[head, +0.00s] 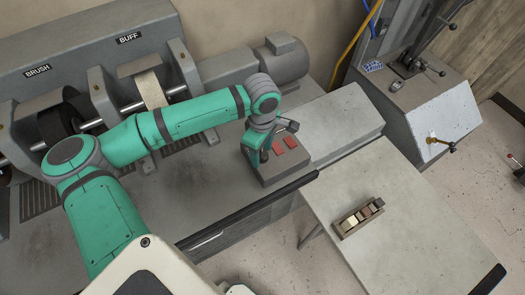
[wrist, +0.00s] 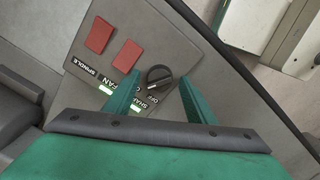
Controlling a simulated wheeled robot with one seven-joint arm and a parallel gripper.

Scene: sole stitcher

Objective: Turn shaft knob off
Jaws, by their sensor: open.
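The shaft knob (wrist: 158,77) is a round black dial with a raised grip and a pale pointer mark, on a grey control panel (wrist: 180,45). Printed lettering, including "OFF", lies just below it, partly hidden. Which setting the pointer marks, I cannot tell for sure. My gripper (wrist: 160,84) is open, with one green finger to each side of the knob. Both fingers look apart from it, and nothing is held. In the head view my gripper (head: 262,153) is over the left part of the control box (head: 283,174), and the knob is hidden there.
A grey table (head: 400,240) holds a small wooden block tool (head: 359,217). Buffing and brushing wheels (head: 150,88) stand at left.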

